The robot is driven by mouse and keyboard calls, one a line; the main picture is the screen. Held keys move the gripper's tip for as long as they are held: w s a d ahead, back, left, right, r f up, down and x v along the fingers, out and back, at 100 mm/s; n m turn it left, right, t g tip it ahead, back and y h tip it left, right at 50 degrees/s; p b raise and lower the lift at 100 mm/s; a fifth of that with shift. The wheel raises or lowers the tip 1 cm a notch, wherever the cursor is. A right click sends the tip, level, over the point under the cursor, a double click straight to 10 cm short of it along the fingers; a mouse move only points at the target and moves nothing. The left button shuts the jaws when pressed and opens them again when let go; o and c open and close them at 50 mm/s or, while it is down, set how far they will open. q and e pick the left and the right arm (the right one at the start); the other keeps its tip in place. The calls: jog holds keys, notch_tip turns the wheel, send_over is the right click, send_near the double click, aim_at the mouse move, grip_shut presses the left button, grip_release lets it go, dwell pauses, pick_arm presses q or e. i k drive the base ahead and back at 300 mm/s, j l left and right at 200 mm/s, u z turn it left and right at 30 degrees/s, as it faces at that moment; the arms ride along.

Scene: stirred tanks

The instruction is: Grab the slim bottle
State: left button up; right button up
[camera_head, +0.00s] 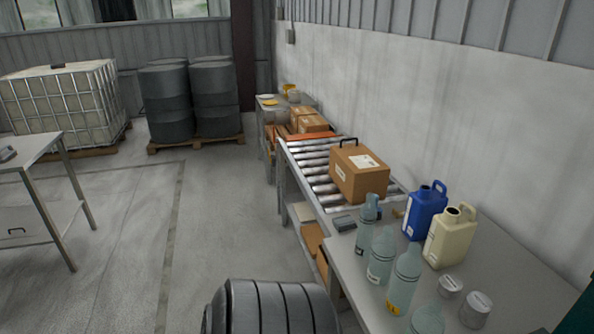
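Several pale blue-green bottles stand upright on the grey table (500,245) at the right. A narrow-looking bottle (366,228) stands farthest back in their row, near the conveyor end. A wider bottle (380,262) is in front of it. A tall bottle (403,284) with a yellow mark low on its side is nearer. Another bottle (428,320) is cut off by the bottom edge. The back and the tall near one both look slim, and I cannot tell for certain which is slimmest. Neither gripper is in view.
A blue jerrycan (424,214) and a cream jerrycan (449,240) stand behind the bottles, with two white-lidded jars (476,309) to the right. A carton (358,173) sits on the roller conveyor (312,163). Open floor (215,215) lies left. A dark ribbed shape (272,308) fills the bottom middle.

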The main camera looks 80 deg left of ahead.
aim_at(369, 213)
jog(key=u, duration=2)
jog(key=j+u, duration=0.1)
jog(key=j, duration=0.25)
